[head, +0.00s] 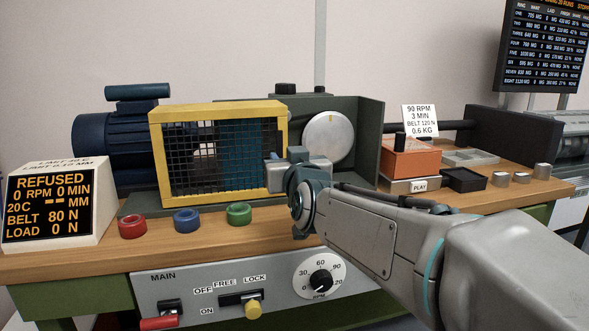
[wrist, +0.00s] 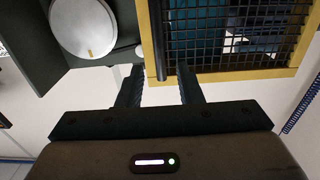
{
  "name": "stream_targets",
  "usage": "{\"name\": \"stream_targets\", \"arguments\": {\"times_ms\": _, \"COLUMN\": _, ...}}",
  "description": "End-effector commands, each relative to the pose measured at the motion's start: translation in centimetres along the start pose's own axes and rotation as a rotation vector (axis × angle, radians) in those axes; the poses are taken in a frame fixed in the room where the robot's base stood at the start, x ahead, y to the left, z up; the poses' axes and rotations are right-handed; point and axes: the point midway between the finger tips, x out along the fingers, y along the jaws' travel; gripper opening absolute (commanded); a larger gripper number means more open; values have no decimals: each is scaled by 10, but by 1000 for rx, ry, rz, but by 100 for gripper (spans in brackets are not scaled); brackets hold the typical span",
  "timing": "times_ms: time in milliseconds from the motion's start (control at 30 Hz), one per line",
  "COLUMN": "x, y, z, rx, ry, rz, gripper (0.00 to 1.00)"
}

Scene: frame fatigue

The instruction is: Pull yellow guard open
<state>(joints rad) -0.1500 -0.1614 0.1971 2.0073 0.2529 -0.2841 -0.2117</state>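The yellow guard (head: 279,148) is a yellow frame with dark mesh, standing shut across the front of the machine. In the wrist view its yellow edge (wrist: 260,74) runs along the mesh, and a dark upright bar, the handle (wrist: 160,40), stands along its side edge. My gripper (wrist: 160,68) is open, with one finger on each side of the handle's end in the picture. Gaps show on both sides, so I see no grip; depth is hard to tell. In the head view my gripper (head: 276,170) is at the guard's right edge, partly hidden by my wrist.
A pale disc (head: 328,136) sits right of the guard. Red (head: 132,227), blue (head: 187,220) and green (head: 238,213) rings lie on the bench in front. A display reading REFUSED (head: 48,207) stands left. An orange box (head: 410,160) stands right.

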Motion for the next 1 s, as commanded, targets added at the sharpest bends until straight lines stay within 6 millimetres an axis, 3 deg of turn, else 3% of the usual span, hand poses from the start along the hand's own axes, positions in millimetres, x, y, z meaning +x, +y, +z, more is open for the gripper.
{"name": "stream_targets", "arguments": {"times_ms": 200, "x": -37, "y": -1, "z": -1, "rx": 0, "ry": 0, "rz": -1, "gripper": 33}}
{"name": "stream_targets", "arguments": {"times_ms": 400, "x": -57, "y": -1, "z": 0, "rx": -1, "ry": -1, "rz": -2, "gripper": 33}}
{"name": "stream_targets", "arguments": {"times_ms": 867, "x": -63, "y": -1, "z": 0, "rx": 0, "ry": -1, "rz": -1, "gripper": 33}}
{"name": "stream_targets", "arguments": {"times_ms": 1000, "x": -63, "y": -1, "z": -14, "rx": 0, "ry": -1, "rz": -1, "gripper": 33}}
